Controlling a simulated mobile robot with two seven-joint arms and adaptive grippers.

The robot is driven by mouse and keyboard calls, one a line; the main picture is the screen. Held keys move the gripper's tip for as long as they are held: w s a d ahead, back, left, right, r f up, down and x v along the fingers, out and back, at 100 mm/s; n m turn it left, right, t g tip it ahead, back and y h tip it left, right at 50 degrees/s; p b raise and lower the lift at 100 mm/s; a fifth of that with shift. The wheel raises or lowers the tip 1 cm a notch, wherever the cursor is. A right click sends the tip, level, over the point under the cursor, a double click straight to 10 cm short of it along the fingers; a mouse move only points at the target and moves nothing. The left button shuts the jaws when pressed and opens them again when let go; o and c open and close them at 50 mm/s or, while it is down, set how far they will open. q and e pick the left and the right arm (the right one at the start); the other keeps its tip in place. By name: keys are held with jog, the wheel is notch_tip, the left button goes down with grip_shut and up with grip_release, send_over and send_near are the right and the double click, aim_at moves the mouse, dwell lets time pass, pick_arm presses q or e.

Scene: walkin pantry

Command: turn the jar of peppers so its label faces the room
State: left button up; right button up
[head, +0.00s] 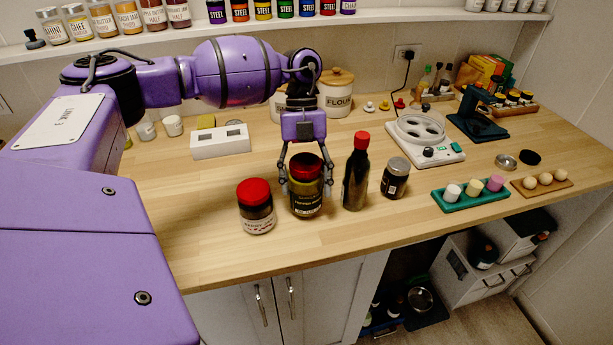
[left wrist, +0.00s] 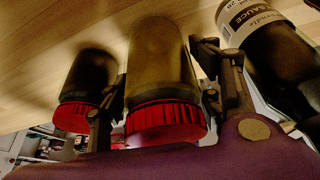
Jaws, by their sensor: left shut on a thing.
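The jar of peppers (head: 306,197) stands upright on the wooden counter, with a dark red lid and a dark label with pale lettering toward the head camera. My left gripper (head: 306,184) reaches down over it from behind, one finger on each side, and is shut on it. In the left wrist view the jar (left wrist: 160,65) shows between the two fingers (left wrist: 162,85), its red lid nearest the camera; no label shows on that side. My right gripper is in neither view.
A red-lidded jar (head: 257,212) stands close on the left. A dark sauce bottle (head: 355,180) with a red cap stands close on the right, then a small dark jar (head: 395,180). The counter's front edge is just before them. A white burner unit (head: 425,142) stands farther right.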

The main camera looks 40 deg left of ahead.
pick_arm(q)
jog(key=shift+r, duration=0.15)
jog(key=shift+f, duration=0.6)
jog(key=o, duration=2)
jog(key=shift+c, duration=0.2)
jog(key=shift+f, duration=0.1)
jog(key=v, duration=1.2)
